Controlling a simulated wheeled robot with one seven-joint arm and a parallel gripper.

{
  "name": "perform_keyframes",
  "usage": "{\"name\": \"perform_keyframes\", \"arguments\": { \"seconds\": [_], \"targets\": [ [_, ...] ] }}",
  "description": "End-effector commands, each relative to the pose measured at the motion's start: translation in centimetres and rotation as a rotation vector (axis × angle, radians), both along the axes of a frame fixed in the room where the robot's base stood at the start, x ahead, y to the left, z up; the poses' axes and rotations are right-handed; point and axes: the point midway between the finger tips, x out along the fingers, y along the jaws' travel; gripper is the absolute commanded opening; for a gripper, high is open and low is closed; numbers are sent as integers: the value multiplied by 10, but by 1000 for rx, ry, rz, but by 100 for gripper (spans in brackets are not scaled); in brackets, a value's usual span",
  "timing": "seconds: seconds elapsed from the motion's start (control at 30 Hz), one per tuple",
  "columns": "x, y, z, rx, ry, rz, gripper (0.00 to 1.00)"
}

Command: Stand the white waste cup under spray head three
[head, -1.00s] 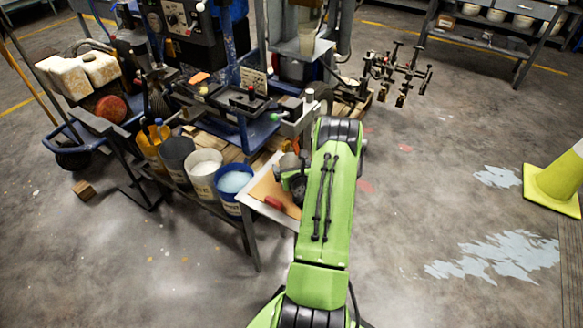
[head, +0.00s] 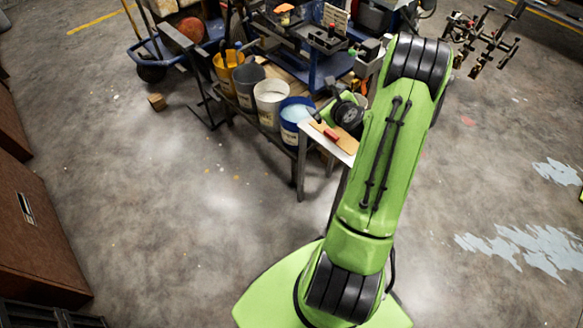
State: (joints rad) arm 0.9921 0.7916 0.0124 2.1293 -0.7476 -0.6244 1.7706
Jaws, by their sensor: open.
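My gripper (head: 320,113) is at the end of my green arm, small and partly covered, over the near end of the work table. It is open, with nothing visible in it. A tan board (head: 346,140) with a red-handled tool (head: 331,135) lies on the table below it. A dark frame with several heads (head: 485,40) stands at the upper right, apart from my gripper. I cannot tell which head is number three. I cannot make out the white waste cup for certain; my arm hides part of the table.
A yellow bucket (head: 228,66), a grey bucket (head: 247,84), a white bucket (head: 270,104) and a blue bucket (head: 294,122) stand in a row left of my gripper. A brown cabinet (head: 35,235) is at left. Floor between is clear.

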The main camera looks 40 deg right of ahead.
Motion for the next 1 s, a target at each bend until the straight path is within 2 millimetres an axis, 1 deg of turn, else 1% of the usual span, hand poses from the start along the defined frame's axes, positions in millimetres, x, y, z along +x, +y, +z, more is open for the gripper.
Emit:
{"name": "perform_keyframes", "arguments": {
  "seconds": [0.03,0.07,0.1,0.17,0.2,0.27,0.3,0.37,0.4,0.43,0.47,0.5,0.6,0.7,0.8,1.0],
  "targets": [
    [16,37,30,-142,64,171,100],
    [20,59,43,-233,112,278,100],
    [22,89,61,-361,173,420,100],
    [18,133,85,-557,257,633,100],
    [10,162,101,-691,307,771,100],
    [-9,201,123,-892,376,971,100],
    [-26,224,135,-1022,415,1098,100],
    [-56,254,152,-1211,466,1279,100],
    [-80,270,161,-1333,495,1394,100],
    [-98,280,168,-1420,513,1477,100],
    [-117,289,173,-1504,527,1558,100],
    [-143,298,178,-1606,539,1658,100],
    [-197,309,183,-1803,547,1862,100],
    [-230,311,182,-1907,537,1987,100],
    [-242,311,181,-1941,531,2037,100],
    [-242,311,181,-1941,532,2040,100]
  ]
}}
